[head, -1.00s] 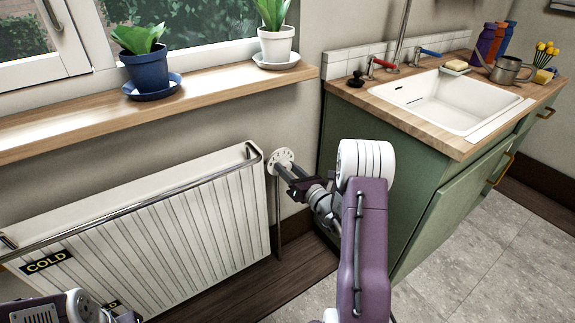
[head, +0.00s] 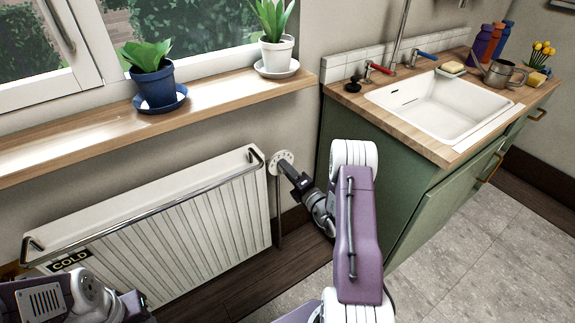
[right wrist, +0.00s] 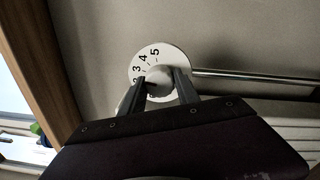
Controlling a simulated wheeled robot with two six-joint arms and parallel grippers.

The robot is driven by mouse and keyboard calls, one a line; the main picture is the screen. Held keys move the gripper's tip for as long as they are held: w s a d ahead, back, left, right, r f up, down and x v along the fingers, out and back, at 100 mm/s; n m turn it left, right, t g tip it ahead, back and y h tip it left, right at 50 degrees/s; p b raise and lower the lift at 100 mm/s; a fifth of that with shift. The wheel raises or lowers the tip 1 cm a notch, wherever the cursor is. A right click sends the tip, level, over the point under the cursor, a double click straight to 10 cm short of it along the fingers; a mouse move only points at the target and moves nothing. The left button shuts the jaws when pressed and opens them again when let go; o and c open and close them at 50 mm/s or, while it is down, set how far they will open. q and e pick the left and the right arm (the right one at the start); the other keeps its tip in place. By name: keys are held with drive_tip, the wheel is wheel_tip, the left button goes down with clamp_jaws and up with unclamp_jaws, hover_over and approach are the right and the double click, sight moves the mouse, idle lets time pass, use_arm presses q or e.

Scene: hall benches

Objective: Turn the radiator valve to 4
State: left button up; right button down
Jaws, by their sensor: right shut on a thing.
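The radiator valve has a round white dial (head: 283,160) on the wall at the radiator's right end. In the right wrist view the dial (right wrist: 143,59) shows the numbers 2, 3, 4 and 5 along its visible edge. In the head view my right gripper (head: 293,176) points at the dial. The fingers hide part of the dial, and I cannot read the knob's setting surely. My left gripper (head: 135,306) is at the lower left, mostly cut off.
The white radiator (head: 170,225) with a rail and a COLD label (head: 70,262) stands left of the valve. A wooden sill (head: 215,100) with two potted plants runs above. A green sink cabinet (head: 395,190) stands close on the right. The tiled floor in front is clear.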

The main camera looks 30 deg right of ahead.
drive_tip(key=shift+m+p, duration=2.05)
drive_tip(key=shift+m, duration=1.55)
drive_tip(key=c, duration=0.9)
unclamp_jaws()
